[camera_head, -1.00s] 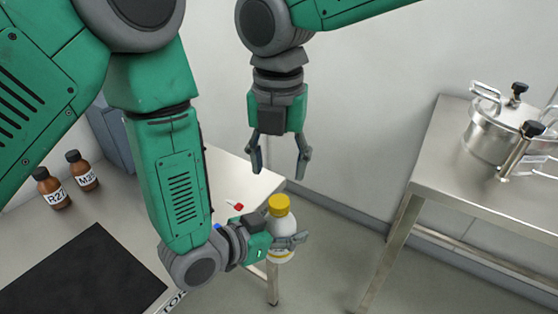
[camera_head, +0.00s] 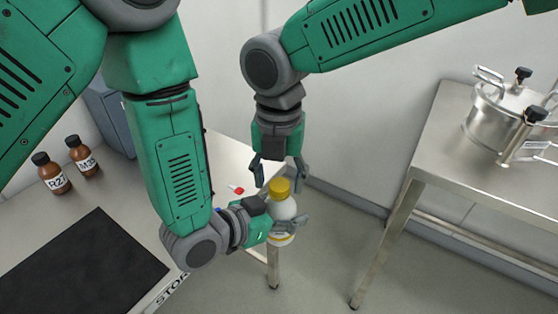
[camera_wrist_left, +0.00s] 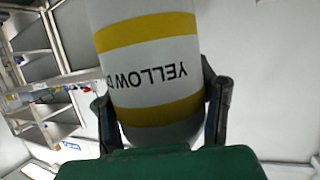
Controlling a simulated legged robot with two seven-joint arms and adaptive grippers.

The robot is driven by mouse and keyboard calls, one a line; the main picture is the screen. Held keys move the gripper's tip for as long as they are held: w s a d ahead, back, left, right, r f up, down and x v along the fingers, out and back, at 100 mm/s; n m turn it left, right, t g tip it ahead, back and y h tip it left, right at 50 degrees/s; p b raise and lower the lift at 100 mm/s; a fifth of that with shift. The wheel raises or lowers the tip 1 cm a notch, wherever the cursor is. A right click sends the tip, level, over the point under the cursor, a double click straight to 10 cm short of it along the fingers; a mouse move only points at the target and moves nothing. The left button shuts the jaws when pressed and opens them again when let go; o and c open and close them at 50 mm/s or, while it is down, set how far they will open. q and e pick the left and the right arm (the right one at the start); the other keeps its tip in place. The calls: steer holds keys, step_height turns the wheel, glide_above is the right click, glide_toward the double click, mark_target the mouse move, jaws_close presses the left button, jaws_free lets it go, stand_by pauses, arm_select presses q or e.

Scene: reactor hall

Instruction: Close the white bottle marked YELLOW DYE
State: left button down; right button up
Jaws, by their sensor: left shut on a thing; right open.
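The white bottle (camera_head: 284,211) with a yellow cap (camera_head: 279,187) is held upright off the table's end. Its label with yellow bands reads "YELLOW D" in the left wrist view (camera_wrist_left: 148,68), where the text is upside down. My left gripper (camera_head: 284,228) is shut around the bottle's body; its fingers also show on both sides of it in the left wrist view (camera_wrist_left: 163,108). My right gripper (camera_head: 279,174) is open, pointing down, with its fingertips just above and around the level of the yellow cap. I cannot tell whether they touch the cap.
A small red object (camera_head: 237,190) lies on the left table. Two brown bottles (camera_head: 52,173) (camera_head: 81,156) and a black mat (camera_head: 85,262) are also there. A steel table (camera_head: 440,150) with a metal pot (camera_head: 493,117) stands right. Open floor lies between the tables.

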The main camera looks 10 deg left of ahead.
steer(key=shift+f, duration=0.45)
steer(key=shift+c, duration=0.5)
jaws_close()
steer(key=m, duration=0.6)
steer(key=shift+s+a+m, duration=0.1)
steer(key=shift+m, duration=0.2)
steer(key=shift+o, duration=0.8)
jaws_free()
steer(key=shift+r, duration=0.1)
